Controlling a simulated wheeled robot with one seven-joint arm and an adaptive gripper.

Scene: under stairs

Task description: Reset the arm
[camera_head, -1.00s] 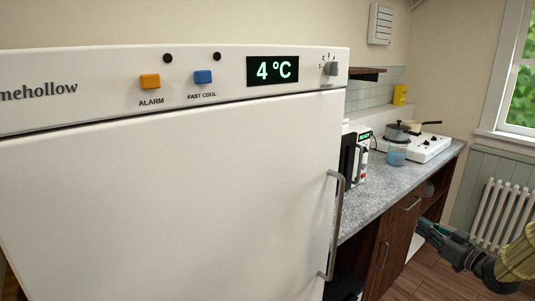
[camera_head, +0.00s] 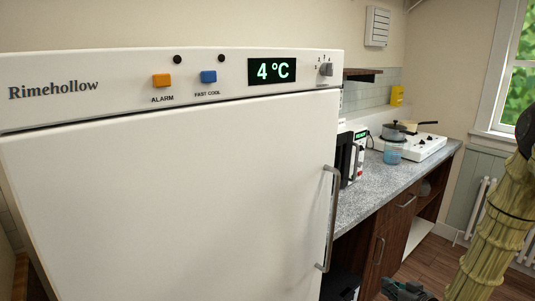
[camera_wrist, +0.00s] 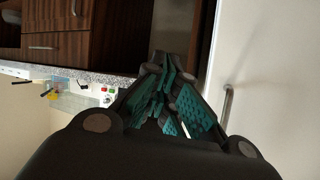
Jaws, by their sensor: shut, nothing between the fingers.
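My gripper (camera_head: 405,291) is at the bottom edge of the head view, right of the fridge, only partly in frame. In the wrist view my gripper (camera_wrist: 168,112) shows its teal-padded fingers shut, with nothing between them. My arm, in a tan ribbed sleeve, rises along the right edge of the head view. The white fridge (camera_head: 170,190) has its door closed and a vertical handle (camera_head: 330,220). The fridge also fills the right of the wrist view (camera_wrist: 275,80). My gripper appears apart from the handle.
A speckled counter (camera_head: 375,190) over brown cabinets runs right of the fridge. A radiator (camera_head: 478,208) and window are at right.

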